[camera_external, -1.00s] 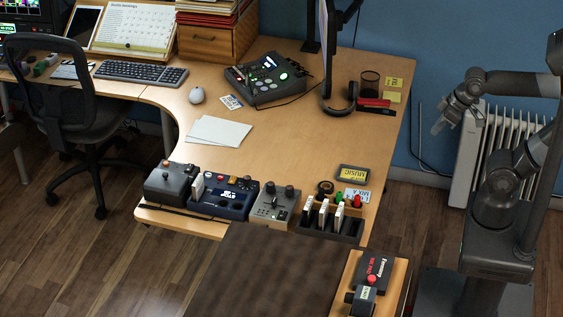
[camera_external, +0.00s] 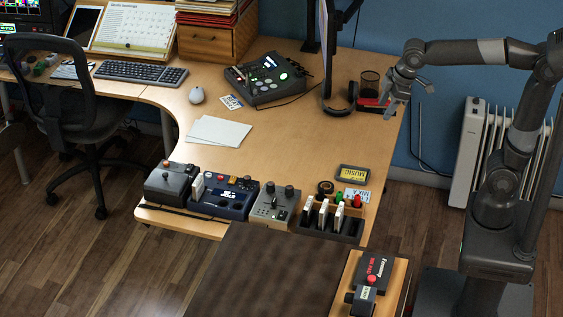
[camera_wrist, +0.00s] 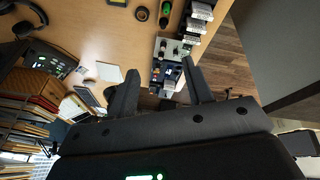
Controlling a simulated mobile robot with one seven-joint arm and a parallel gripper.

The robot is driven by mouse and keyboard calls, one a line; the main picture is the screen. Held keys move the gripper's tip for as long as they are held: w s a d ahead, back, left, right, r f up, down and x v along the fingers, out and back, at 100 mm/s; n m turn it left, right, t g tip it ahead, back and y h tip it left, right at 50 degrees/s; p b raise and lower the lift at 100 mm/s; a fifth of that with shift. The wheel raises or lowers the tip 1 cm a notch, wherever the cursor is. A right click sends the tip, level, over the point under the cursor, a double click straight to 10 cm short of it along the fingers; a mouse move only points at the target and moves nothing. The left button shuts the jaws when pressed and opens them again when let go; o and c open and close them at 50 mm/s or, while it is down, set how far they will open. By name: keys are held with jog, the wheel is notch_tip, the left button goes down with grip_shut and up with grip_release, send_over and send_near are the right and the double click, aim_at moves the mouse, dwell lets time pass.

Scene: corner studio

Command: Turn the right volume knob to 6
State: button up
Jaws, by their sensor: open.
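A small grey unit (camera_external: 266,211) stands at the desk's front edge with two dark knobs on top, a left knob (camera_external: 270,187) and a right knob (camera_external: 289,191). The knob markings are too small to read. The grey unit also shows in the wrist view (camera_wrist: 172,48), beyond my fingers. My gripper (camera_external: 402,98) is open and empty, raised in the air by the desk's right edge, well to the right of and behind the knobs. In the wrist view both fingers (camera_wrist: 158,70) stand apart with nothing between them.
A navy device (camera_external: 225,204) stands left of the grey unit, and a black rack with upright white cards (camera_external: 345,227) stands right of it. A mixer (camera_external: 265,80), monitor (camera_external: 326,50) and headphones (camera_external: 340,110) are farther back. The desk's middle (camera_external: 280,140) is clear.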

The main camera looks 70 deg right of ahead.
jog(key=w+f+n, duration=0.1)
jog(key=w+n, duration=0.1)
jog(key=w, duration=0.7)
jog(key=n+g, duration=0.4)
jog(key=n, duration=0.5)
send_over(271, 183)
notch_tip(271, 183, down, 25)
notch_tip(271, 183, down, 10)
jog(key=shift+r, duration=0.15)
jog(key=c, duration=1)
